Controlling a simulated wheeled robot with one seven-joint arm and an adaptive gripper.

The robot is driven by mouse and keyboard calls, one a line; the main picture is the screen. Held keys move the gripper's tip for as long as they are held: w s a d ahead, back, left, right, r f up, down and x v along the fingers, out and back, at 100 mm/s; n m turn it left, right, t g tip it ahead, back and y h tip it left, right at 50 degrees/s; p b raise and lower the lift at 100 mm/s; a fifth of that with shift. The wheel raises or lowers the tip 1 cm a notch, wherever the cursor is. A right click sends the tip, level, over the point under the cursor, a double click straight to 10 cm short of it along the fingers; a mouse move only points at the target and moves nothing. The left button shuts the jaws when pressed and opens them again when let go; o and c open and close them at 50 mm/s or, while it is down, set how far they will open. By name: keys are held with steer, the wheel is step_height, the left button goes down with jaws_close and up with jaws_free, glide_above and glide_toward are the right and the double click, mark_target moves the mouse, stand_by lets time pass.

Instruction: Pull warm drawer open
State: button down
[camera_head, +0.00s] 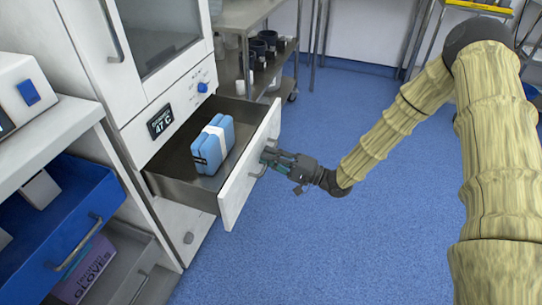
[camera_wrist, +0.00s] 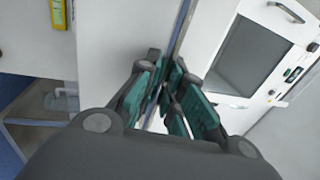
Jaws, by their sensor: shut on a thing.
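The warm drawer (camera_head: 233,195) stands pulled out from the white warming cabinet in the head view, its metal inside showing. A folded blue pack with a white band (camera_head: 213,143) lies in it. The cabinet's display (camera_head: 160,121) beside the drawer reads 47 C. My gripper (camera_head: 268,160) is at the front of the drawer, shut on its handle (camera_head: 258,170). In the wrist view the gripper's fingers (camera_wrist: 165,92) are close together near a white panel; the handle between them is mostly hidden.
An open blue drawer (camera_head: 75,215) and a glove box (camera_head: 95,268) are at the lower left. A metal shelf cart (camera_head: 240,15) with dark containers stands behind. Blue floor (camera_head: 310,240) in front of the drawer is clear.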

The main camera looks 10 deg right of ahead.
steer(key=c, duration=1.5)
jaws_free()
steer(key=shift+c, duration=0.2)
steer(key=shift+d, duration=0.1)
steer(key=v, duration=1.2)
steer(key=shift+f, duration=0.1)
